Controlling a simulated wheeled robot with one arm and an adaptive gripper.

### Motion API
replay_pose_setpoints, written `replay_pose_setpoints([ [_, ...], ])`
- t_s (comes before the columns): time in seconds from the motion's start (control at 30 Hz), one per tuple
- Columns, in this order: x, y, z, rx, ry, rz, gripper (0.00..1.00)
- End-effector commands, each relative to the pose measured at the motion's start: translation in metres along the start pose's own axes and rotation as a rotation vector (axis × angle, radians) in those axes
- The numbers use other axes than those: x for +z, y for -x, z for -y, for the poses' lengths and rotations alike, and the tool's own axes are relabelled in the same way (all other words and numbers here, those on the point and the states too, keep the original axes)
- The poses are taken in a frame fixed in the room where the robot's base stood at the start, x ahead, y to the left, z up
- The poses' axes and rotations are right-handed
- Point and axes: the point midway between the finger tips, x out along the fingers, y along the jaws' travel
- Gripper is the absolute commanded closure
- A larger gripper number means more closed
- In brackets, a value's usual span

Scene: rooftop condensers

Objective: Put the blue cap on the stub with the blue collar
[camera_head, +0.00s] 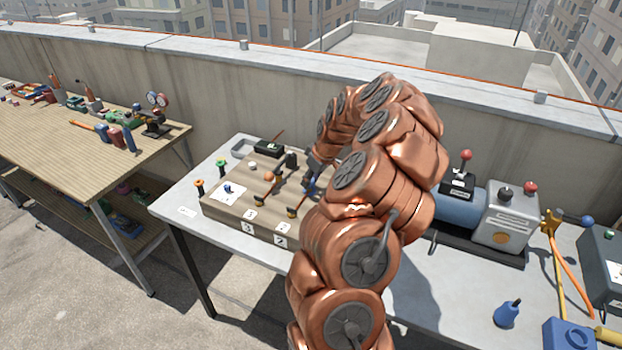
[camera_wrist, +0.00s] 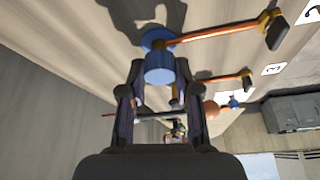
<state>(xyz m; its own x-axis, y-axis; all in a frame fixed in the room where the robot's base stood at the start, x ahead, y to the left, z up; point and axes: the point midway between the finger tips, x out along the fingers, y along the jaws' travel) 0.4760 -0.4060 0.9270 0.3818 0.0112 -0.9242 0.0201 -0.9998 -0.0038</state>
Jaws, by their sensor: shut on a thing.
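My gripper (camera_wrist: 160,72) is shut on the blue cap (camera_wrist: 160,68), a short blue cylinder between its fingertips in the wrist view. The blue collar (camera_wrist: 152,36), a flat blue ring against the wooden board, shows just beyond the cap. The cap looks roughly in line with it. The cap hides most of the stub, so I cannot tell whether they touch. A copper pipe (camera_wrist: 215,33) runs from beside the collar to a black end. In the head view my gripper (camera_head: 312,177) is over the board, partly hidden by my arm, with a bit of blue at its tips.
The wooden board (camera_head: 230,208) lies on the grey table (camera_head: 184,225). It carries other copper pipes (camera_head: 266,192), an orange ball (camera_head: 269,176) and number labels. A blue-and-grey pump (camera_head: 490,215) stands at right.

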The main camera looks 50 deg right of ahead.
Motion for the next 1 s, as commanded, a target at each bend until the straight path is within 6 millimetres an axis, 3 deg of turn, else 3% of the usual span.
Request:
replay_pose_setpoints([
  [1.0, 0.0026, -0.0062, 0.0, 0.0, 0.0, 0.0, 0.83],
])
